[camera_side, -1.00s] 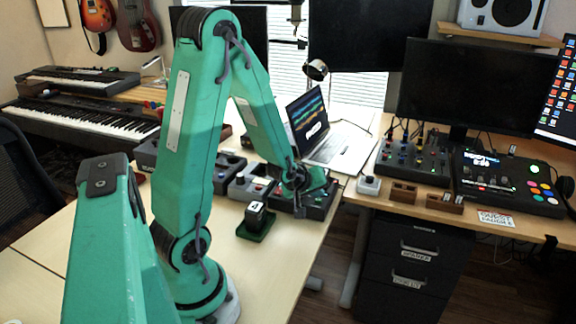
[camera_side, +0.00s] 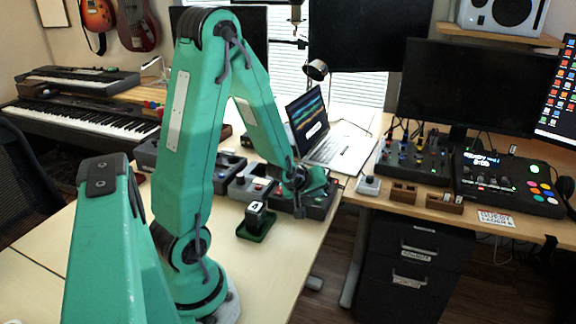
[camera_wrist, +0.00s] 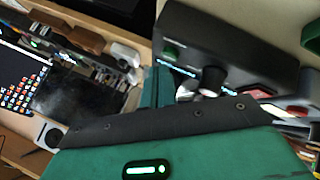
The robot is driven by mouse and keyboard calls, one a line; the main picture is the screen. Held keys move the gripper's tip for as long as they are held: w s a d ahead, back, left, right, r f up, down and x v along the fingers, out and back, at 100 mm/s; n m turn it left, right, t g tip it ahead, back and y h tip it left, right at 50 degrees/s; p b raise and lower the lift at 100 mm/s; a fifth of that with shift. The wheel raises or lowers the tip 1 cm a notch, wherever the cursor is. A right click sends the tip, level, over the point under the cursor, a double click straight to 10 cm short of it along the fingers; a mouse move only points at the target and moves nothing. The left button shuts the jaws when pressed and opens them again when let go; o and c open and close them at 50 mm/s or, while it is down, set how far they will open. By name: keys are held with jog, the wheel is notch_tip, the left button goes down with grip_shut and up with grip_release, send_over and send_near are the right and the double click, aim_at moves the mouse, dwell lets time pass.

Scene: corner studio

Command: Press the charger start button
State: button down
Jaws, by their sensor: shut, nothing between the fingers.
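A dark control box (camera_side: 318,206) sits near the right edge of the light table in the side view. In the wrist view this seems to be the dark box (camera_wrist: 235,55), with a green button (camera_wrist: 172,52), a dark knob (camera_wrist: 212,80) and a red button (camera_wrist: 262,93). Small lit labels beside them are too blurred to read. My gripper (camera_side: 304,190) is shut and empty, low over the box. In the wrist view its green tip (camera_wrist: 157,86) appears close to the green button's end. Whether it touches is unclear.
A block marked 4 (camera_side: 255,211) stands in a green holder (camera_side: 256,232) left of the box. More control boxes (camera_side: 228,172) line the table behind. An open laptop (camera_side: 340,146) is beyond. A white-based button unit (camera_side: 368,185) stands to the right.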

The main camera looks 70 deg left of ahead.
jog(key=shift+f, duration=0.5)
dwell(0.5)
jog(key=shift+r, duration=0.5)
jog(key=shift+r, duration=0.1)
dwell(0.3)
notch_tip(320, 180, up, 6)
jog(key=shift+f, duration=0.1)
dwell(0.7)
dwell(0.5)
